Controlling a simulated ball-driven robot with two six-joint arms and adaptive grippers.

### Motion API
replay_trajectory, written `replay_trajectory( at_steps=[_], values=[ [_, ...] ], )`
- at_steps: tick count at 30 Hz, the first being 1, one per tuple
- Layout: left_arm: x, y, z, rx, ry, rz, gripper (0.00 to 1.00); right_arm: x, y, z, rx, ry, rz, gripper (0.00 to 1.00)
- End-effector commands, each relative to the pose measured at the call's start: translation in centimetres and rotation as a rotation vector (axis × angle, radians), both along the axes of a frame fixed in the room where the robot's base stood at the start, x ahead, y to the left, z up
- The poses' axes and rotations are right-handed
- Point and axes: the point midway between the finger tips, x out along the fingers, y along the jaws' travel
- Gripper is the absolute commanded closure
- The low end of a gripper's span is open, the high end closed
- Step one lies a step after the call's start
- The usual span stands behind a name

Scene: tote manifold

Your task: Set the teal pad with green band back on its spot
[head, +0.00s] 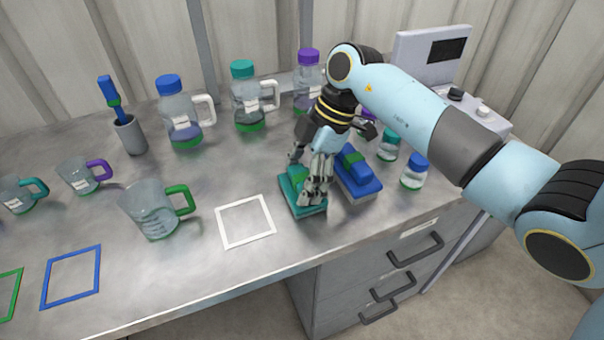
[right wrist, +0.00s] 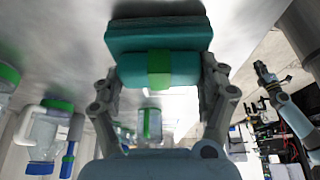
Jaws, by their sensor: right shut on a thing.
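The teal pad with a green band (head: 303,205) is at the right part of the bench, close to its front edge. My right gripper (head: 315,190) points down and is shut on the pad's upper part. In the right wrist view the pad (right wrist: 135,65) sits between both fingers, green band facing the camera. I cannot tell whether its underside touches the bench. A white square outline (head: 221,228) lies empty to its left. A light-blue arm with a dark end, apparently my left gripper (right wrist: 264,73), shows small in the right wrist view; its jaws are unclear.
A blue pad with green (head: 363,188) stands close right of the teal pad. A green-handled mug (head: 150,212) is left of the white outline. Capped bottles (head: 182,115) line the back. Blue (head: 71,302) and green (head: 8,318) outlines lie front left, both empty where visible.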

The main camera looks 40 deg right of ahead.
Motion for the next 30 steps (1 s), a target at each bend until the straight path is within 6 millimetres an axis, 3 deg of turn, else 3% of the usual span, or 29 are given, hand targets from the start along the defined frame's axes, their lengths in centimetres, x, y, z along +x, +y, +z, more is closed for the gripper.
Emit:
replay_trajectory(
  at_steps=[10,11,16,25,30],
  values=[
    [0.1,0.1,-0.1,0.001,-0.001,0.000,1.00,0.0,0.0,-0.3,0.000,0.000,0.000,0.77],
    [0.1,0.1,-0.1,0.001,-0.001,-0.001,1.00,0.0,0.0,-0.3,0.000,0.000,0.000,0.23],
    [0.1,0.2,-0.1,0.003,-0.001,-0.001,1.00,0.0,0.0,-0.3,0.000,0.000,0.000,0.01],
    [0.0,0.3,0.0,0.003,0.000,-0.001,1.00,0.0,0.0,-0.1,0.000,-0.001,0.000,0.00],
    [0.0,0.3,-0.1,0.003,0.000,-0.001,1.00,-0.1,-0.7,1.6,-0.003,-0.003,0.001,0.00]
  ],
)
